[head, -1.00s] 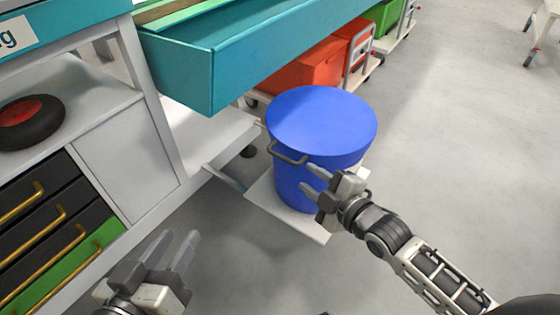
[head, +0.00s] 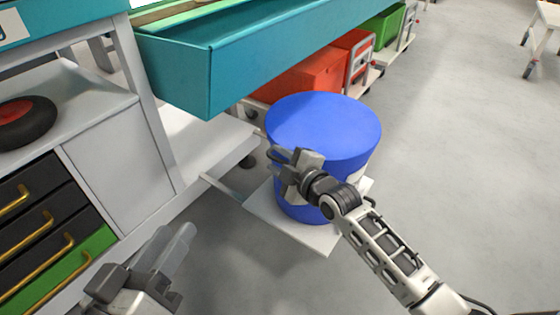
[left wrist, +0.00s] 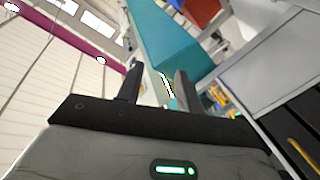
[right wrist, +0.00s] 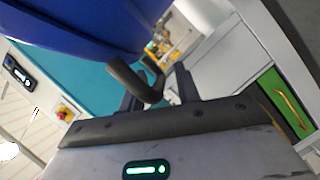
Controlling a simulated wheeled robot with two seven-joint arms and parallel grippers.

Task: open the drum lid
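The blue drum (head: 300,203) stands upright on a low white platform, and its round blue lid (head: 325,122) lies flat on top, shut. A dark grey handle (right wrist: 128,78) on the front of the lid's rim shows in the right wrist view. My right gripper (head: 280,166) is at this handle, partly hiding it in the head view. Its fingers are apart, and the handle loop reaches in among them; I cannot tell whether they touch it. My left gripper (head: 172,243) is open and empty at the lower left, away from the drum.
A teal bench (head: 215,65) overhangs behind and left of the drum. A grey cabinet with black and green drawers (head: 45,245) stands at left. Red (head: 305,75) and green (head: 385,22) bins are behind.

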